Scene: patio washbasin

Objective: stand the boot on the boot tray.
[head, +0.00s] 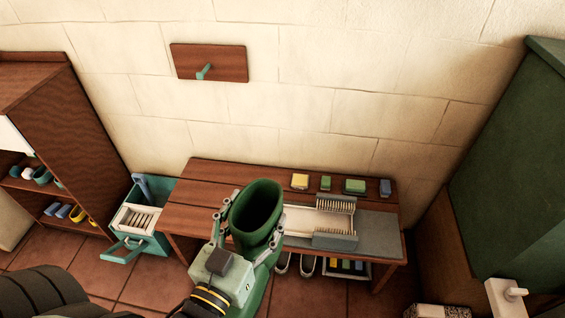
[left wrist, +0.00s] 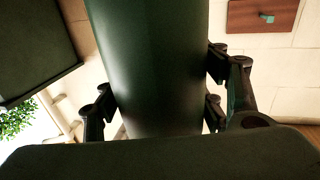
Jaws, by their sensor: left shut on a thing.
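The green boot (head: 256,207) is in my left gripper (head: 249,228), held above the front of the wooden bench with its open top facing up toward the head camera. The gripper's fingers are shut around the boot on both sides. In the left wrist view the boot's dark green shaft (left wrist: 150,70) fills the middle, between the fingers (left wrist: 160,100). A pale tray-like surface (head: 298,218) lies on the bench behind and right of the boot, partly hidden by it; I cannot tell for sure if it is the boot tray. The boot's foot is mostly hidden. My right gripper is not in view.
A brush scraper (head: 335,222) and a grey mat (head: 378,228) are on the bench (head: 190,190). Several small blocks (head: 354,186) line its back edge. Shoes (head: 307,265) stand below. A teal crate (head: 150,220) is left, a green cabinet (head: 515,170) right.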

